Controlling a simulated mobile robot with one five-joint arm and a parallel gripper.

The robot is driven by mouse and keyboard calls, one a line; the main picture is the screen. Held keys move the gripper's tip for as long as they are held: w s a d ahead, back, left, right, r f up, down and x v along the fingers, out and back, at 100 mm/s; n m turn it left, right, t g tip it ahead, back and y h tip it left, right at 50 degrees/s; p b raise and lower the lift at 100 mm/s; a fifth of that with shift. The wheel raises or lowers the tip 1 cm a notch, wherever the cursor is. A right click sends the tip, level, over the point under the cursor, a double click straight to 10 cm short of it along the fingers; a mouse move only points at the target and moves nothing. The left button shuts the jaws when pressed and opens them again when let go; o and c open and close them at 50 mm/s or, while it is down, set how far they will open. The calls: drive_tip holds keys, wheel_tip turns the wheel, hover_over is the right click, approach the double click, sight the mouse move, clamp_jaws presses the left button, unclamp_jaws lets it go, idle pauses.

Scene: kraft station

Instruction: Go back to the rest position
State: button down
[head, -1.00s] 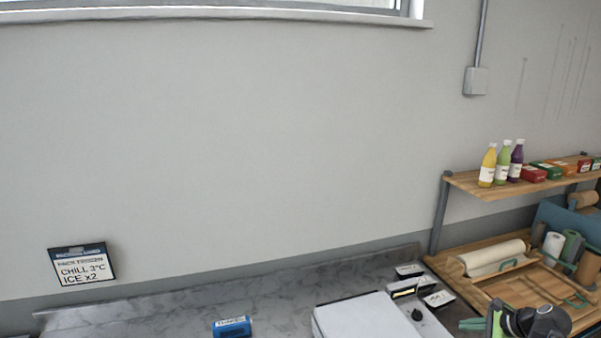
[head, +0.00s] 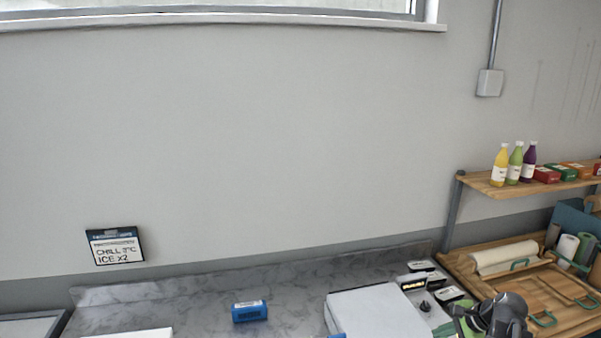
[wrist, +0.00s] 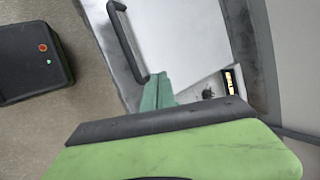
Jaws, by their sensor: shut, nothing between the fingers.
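My gripper (wrist: 158,92) shows in the wrist view as teal fingers closed together, with nothing between them, beyond a green and dark grey body. In the wrist view, the fingers appear beside a dark bar handle on a pale panel (wrist: 185,40); I cannot tell whether they touch it. In the head view, my dark and green arm is at the bottom right, in front of the wooden rack, and the fingertips are hard to make out there.
A white appliance (head: 375,312) with a knob stands on the marbled counter (head: 200,292), beside a blue box (head: 250,311). A wooden rack (head: 545,290) is at right, with bottles (head: 514,165) on its shelf. A black box (wrist: 30,62) is on the floor.

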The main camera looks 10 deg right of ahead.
drive_tip(key=w+a+f+n+g, duration=0.1)
drive_tip(key=a+n, duration=0.1)
drive_tip(key=a, duration=0.2)
drive_tip(key=w+a+n+g, duration=0.1)
drive_tip(key=a+n, duration=0.1)
drive_tip(key=a, duration=0.2)
drive_tip(key=w+a+f+n, duration=0.1)
drive_tip(key=w+a+n, duration=0.1)
drive_tip(key=a, duration=0.3)
drive_tip(key=shift+f+g, duration=0.3)
drive_tip(key=shift+g, duration=0.1)
drive_tip(key=a+f+n+g+h, duration=0.25)
drive_tip(key=a+n, duration=0.95)
drive_tip(key=a, duration=0.8)
drive_tip(key=shift+g+h, duration=0.45)
drive_tip(key=s+f+b, duration=0.1)
drive_tip(key=f+b, duration=0.3)
drive_tip(key=s+f+b, duration=0.1)
drive_tip(key=f+b, duration=0.3)
drive_tip(key=s+f+b, duration=0.1)
drive_tip(key=f+b, duration=0.3)
drive_tip(key=shift+f+b, duration=0.1)
drive_tip(key=shift+b, duration=0.3)
